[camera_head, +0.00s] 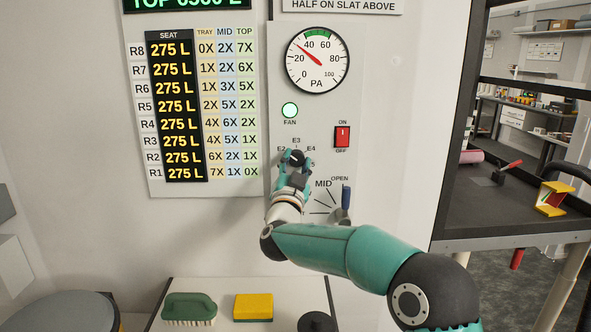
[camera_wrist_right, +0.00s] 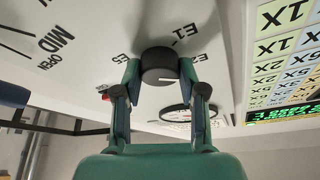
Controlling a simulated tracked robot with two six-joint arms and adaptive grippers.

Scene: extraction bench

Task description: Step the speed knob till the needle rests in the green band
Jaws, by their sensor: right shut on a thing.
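The speed knob (camera_head: 296,157) is a dark round knob on the grey panel, with E2, E3 and E4 marked around it. In the right wrist view the knob (camera_wrist_right: 160,66) sits between the two fingers of my right gripper (camera_wrist_right: 160,80), which is shut on it. A white line shows on its face; I cannot tell surely which mark it points at. The PA gauge (camera_head: 317,60) has a red needle pointing up-left between 20 and 40, left of the green band (camera_head: 318,33) at the top. My left gripper is out of view.
A blue-handled lever (camera_head: 346,198) by the MID/OPEN scale is close right of my right gripper. A brush (camera_head: 189,308) and yellow sponge (camera_head: 253,306) lie below.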

